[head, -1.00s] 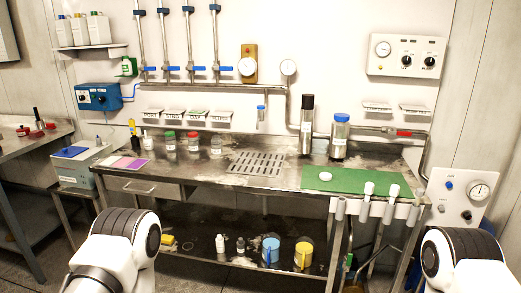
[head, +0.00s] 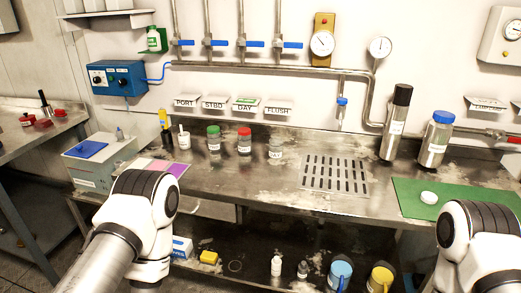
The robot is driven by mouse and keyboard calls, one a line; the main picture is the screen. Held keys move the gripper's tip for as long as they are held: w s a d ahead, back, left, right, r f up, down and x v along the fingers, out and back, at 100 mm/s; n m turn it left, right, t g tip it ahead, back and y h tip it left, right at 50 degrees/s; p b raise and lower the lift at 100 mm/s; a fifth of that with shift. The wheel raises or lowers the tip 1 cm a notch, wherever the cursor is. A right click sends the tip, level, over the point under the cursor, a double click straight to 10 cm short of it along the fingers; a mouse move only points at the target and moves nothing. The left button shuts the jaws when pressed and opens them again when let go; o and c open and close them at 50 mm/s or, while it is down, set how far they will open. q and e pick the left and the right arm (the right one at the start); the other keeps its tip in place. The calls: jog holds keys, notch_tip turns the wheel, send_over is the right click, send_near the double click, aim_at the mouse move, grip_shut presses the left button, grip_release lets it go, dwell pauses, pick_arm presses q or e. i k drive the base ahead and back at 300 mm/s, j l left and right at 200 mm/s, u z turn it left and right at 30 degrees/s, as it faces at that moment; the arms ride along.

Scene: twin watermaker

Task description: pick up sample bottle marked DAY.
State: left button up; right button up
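Each has a white label, but the print is too small to read, so I cannot tell which is marked DAY. On the wall above, a holder labelled DAY (head: 246,105) sits between those labelled STBD and FLUSH. Both my arms show at the bottom of the head view, left and right, in front of the bench. Neither gripper is in view.
A drain grate (head: 335,175) lies right of the bottles. A large blue-capped steel bottle (head: 435,139) and a tall black-topped cylinder (head: 397,122) stand farther right, behind a green mat (head: 455,207). Bench front is mostly clear.

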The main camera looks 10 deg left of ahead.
aim_at(276, 146)
jog(key=j+z, duration=0.15)
jog(key=j, duration=1.4)
